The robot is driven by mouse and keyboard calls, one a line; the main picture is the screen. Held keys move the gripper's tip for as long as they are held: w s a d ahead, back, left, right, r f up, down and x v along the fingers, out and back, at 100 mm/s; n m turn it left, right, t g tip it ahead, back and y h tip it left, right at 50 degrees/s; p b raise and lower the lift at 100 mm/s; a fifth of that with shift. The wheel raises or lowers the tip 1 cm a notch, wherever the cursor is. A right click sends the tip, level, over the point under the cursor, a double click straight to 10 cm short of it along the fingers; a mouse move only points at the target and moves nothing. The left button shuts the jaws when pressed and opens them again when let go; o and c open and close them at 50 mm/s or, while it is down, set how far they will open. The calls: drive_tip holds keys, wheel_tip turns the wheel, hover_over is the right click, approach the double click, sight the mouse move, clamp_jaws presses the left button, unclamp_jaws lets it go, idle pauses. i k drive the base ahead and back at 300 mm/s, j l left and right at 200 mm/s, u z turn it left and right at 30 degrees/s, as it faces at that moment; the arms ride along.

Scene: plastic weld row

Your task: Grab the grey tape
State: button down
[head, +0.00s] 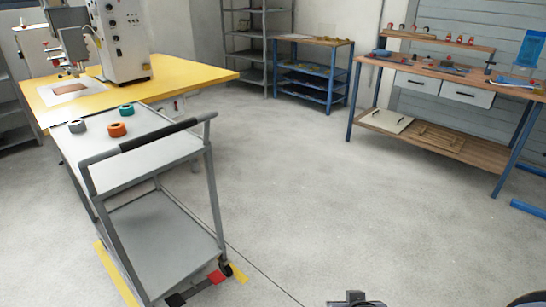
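The grey tape (77,125) is a small roll lying flat on the top shelf of a grey cart (150,150), near its far left corner. An orange tape roll (117,129) lies to its right, and a teal tape roll (126,110) lies behind the orange one. The three rolls stand apart from each other. A dark part at the bottom edge looks like my gripper (356,299). It is cut off by the frame, well to the right of the cart and far from the tape, and its fingers cannot be made out.
The cart's black-gripped handle (160,134) rises at its near right side. A yellow-topped table (190,76) with a machine (122,40) stands behind the cart. A wooden workbench (440,70) stands at the right, and a blue shelf unit (312,72) at the back. The middle floor is clear.

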sight(76, 125)
drive_tip(key=u, duration=1.5)
